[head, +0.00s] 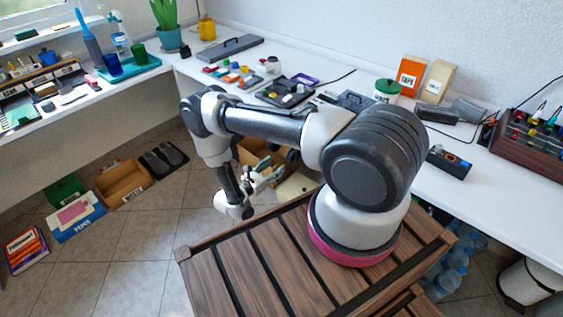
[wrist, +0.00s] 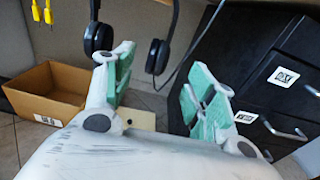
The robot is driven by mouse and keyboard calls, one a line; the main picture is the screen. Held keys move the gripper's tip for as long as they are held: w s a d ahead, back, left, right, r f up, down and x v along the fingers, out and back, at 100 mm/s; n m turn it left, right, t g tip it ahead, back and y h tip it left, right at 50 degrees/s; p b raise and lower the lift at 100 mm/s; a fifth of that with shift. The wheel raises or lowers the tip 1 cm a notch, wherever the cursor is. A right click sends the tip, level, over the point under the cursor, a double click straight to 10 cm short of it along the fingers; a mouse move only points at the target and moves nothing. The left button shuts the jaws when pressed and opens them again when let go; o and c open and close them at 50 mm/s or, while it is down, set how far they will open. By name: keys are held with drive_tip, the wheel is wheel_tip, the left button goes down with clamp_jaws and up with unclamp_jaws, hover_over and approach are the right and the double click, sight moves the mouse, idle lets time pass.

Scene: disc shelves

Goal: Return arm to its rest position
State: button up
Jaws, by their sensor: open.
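My gripper (head: 262,180) hangs low in the head view, beyond the far edge of the slatted wooden top (head: 243,262) that bears my arm. My arm is bent, with its elbow to the left and the wrist pointing down. In the wrist view my gripper (wrist: 160,95) shows two fingers with green pads set wide apart. Nothing is between them.
A white worktop (head: 300,68) with many small items runs behind my arm. In the wrist view, black headphones (wrist: 100,38) hang near the left finger, a cardboard box (wrist: 60,90) stands left, and black drawers (wrist: 270,80) stand right.

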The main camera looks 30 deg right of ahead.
drive_tip(key=shift+v, duration=1.5)
drive_tip(key=s+d+r+m+g, duration=0.2)
drive_tip(key=s+d+g, duration=0.3)
drive_tip(key=s, duration=0.4)
drive_tip(key=s+a+r+m+g+y, duration=0.15)
drive_tip(key=r+m+y, duration=0.3)
drive_tip(key=r, duration=0.65)
drive_tip(key=s+a+r+m+g+y, duration=0.1)
drive_tip(key=s+r+m+g+y, duration=0.3)
drive_tip(key=r, duration=0.6)
drive_tip(key=s+a+r+m+g+y, duration=0.1)
drive_tip(key=a+r+m+g+y, duration=0.3)
drive_tip(key=r, duration=0.7)
drive_tip(key=s+d+r+m+t+y, duration=0.2)
drive_tip(key=s+r+t, duration=0.3)
drive_tip(key=r, duration=0.6)
drive_tip(key=s+d+r+m+t+y, duration=0.2)
drive_tip(key=s+r+m+t, duration=0.3)
drive_tip(key=r+t, duration=0.3)
drive_tip(key=v, duration=0.4)
drive_tip(key=shift+w+d, duration=0.2)
drive_tip(key=shift+d, duration=0.15)
drive_tip(key=shift+m, duration=0.25)
drive_tip(key=shift+c, duration=0.5)
